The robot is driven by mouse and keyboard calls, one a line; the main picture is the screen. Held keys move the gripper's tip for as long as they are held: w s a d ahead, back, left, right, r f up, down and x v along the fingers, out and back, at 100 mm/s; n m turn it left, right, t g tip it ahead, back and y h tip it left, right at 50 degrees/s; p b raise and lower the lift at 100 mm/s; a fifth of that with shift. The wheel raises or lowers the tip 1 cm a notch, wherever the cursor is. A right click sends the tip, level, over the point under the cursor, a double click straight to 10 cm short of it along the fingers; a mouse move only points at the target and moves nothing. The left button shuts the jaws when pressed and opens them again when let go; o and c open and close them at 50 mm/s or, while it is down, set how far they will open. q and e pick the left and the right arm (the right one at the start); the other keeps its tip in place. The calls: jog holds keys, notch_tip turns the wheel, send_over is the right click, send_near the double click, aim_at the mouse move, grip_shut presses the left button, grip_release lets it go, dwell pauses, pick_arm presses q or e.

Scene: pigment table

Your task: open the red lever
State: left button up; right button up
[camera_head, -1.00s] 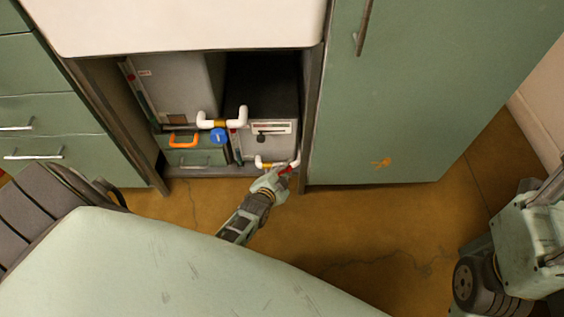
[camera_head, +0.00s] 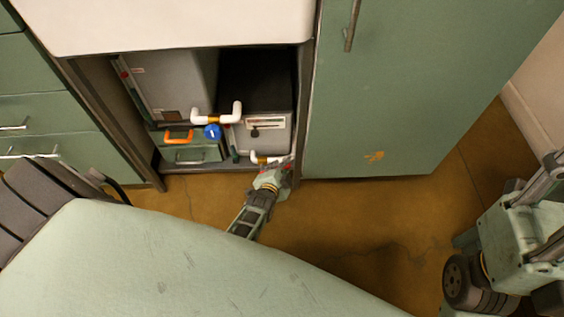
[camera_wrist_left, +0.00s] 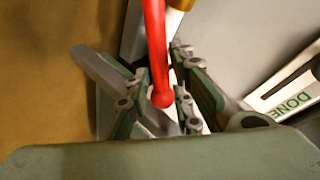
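The red lever (camera_wrist_left: 157,50) shows in the left wrist view, hanging down from a brass and white pipe fitting (camera_wrist_left: 178,10), with its rounded end low between my fingers. My left gripper (camera_wrist_left: 158,100) is open, with one finger on each side of the lever; I see no clear contact. In the head view my left gripper (camera_head: 272,176) is at the lower right of the open cabinet, and only a bit of the lever (camera_head: 288,168) shows beside it. My right arm is at the right edge of the head view, but its gripper does not show.
A closed green door (camera_head: 410,100) stands right of the opening. The floor in front is clear.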

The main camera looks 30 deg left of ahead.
pick_arm(q)
jog(key=shift+o, duration=1.3)
jog(key=v, duration=0.7)
jog(key=shift+s+r, duration=0.2)
